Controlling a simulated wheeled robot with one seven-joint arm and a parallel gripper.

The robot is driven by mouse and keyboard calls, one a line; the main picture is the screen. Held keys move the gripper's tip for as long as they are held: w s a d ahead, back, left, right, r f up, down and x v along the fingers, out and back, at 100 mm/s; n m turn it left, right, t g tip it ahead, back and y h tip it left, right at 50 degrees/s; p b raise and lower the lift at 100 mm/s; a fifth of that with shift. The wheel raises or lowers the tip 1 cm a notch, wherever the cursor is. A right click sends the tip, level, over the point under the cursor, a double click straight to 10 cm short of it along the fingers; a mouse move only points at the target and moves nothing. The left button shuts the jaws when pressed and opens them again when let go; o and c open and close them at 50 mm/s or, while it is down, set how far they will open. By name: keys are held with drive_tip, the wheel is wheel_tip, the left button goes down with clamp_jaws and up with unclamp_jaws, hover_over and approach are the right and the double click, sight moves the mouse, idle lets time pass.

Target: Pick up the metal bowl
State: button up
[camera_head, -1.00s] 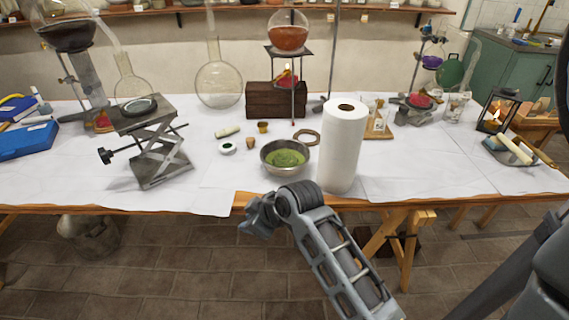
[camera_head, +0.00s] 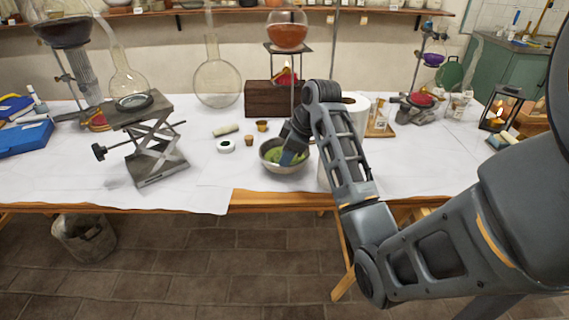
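The metal bowl (camera_head: 273,164) with green contents stands on the white-covered table, near its front edge, right of centre. My gripper (camera_head: 291,157) points down over the right side of the bowl and overlaps it in the picture. The wrist and arm hide the bowl's right rim. The fingers are small and partly hidden, so I cannot tell whether they touch the bowl or how far apart they are.
A paper roll (camera_head: 357,112) stands right behind my arm, mostly hidden. A lab jack (camera_head: 152,145) stands to the left. Corks (camera_head: 249,141) and a small white jar (camera_head: 226,146) lie left of the bowl. A wooden box (camera_head: 270,99) stands behind.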

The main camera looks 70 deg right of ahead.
drive_tip(key=shift+b+x, duration=2.6)
drive_tip(key=shift+x, duration=0.05)
clamp_jaws()
